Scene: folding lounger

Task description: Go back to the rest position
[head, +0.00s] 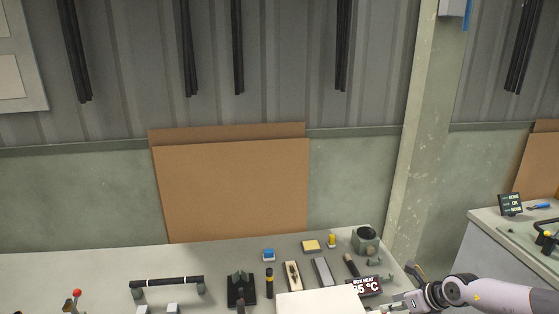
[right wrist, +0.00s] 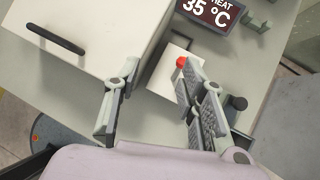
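My right gripper (head: 392,304) is at the bottom right of the head view, over the near part of the workbench. My right arm comes in from the right edge. In the right wrist view my right gripper (right wrist: 160,88) has its two fingers apart, with no object held between them. A white box (head: 320,301) with a dark handle (right wrist: 56,38) is just beyond and to the left of the fingers. A small white block with a red knob (right wrist: 181,62) lies beyond the right finger and is partly hidden by it. My left gripper is not in view.
The workbench (head: 225,261) carries a "BOX HEAT 35 °C" display (head: 366,287), a blue block (head: 268,255), a yellow block (head: 311,246), a square holder (head: 365,240) and a black bar (head: 167,281). A second bench (head: 486,225) stands right, across a gap.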

